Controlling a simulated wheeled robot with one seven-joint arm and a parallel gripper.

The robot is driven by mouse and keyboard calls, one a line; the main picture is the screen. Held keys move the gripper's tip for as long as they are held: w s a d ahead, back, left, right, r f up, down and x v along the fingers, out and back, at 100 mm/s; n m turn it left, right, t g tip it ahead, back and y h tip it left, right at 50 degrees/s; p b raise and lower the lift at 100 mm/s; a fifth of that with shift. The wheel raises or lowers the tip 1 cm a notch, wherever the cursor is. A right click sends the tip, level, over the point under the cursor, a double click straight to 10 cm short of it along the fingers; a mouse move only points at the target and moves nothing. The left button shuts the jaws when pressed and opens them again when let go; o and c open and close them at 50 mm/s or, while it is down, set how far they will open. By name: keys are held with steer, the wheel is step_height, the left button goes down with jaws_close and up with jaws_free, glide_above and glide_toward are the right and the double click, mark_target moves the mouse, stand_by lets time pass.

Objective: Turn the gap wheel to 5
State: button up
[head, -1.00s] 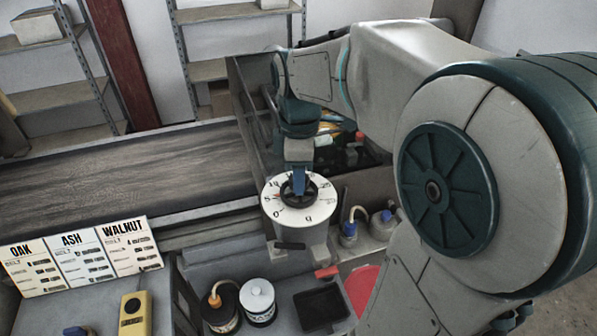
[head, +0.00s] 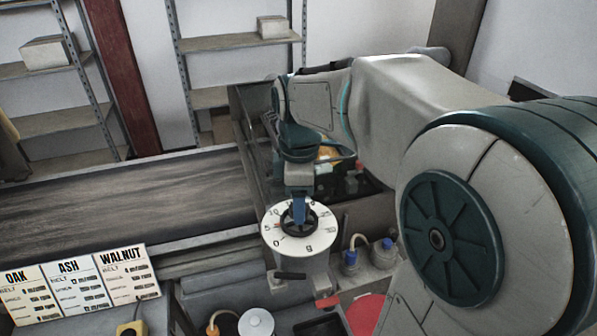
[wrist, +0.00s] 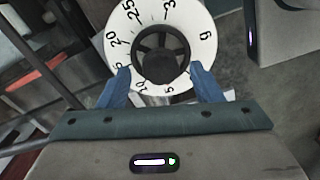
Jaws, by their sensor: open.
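The gap wheel is a dark spoked handwheel (head: 298,221) at the centre of a round white numbered dial (head: 270,215). In the wrist view the wheel (wrist: 160,55) and the dial (wrist: 201,22) show, with numbers such as 20 and 25 near the top and 5 near the bottom. My gripper (head: 299,207) is pointed down at the wheel. In the wrist view my gripper (wrist: 162,76) is open, its blue fingers on either side of the wheel's lower part. I cannot tell whether they touch it.
A conveyor belt (head: 120,205) runs left of the dial. A card for oak, ash and walnut (head: 75,280) stands at the lower left.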

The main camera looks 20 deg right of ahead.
step_height(320, 180, up, 13)
stand_by(0.3)
steer(key=shift+f, duration=0.15)
steer(key=s+f+m+t, duration=0.1)
steer(key=s+f+m, duration=0.4)
steer(key=f+m, duration=0.2)
steer(key=s+f+m+t, duration=0.2)
steer(key=s+f+m, duration=0.4)
steer(key=f, duration=0.3)
steer(key=shift+f+m, duration=0.35)
steer(key=shift+m, duration=0.35)
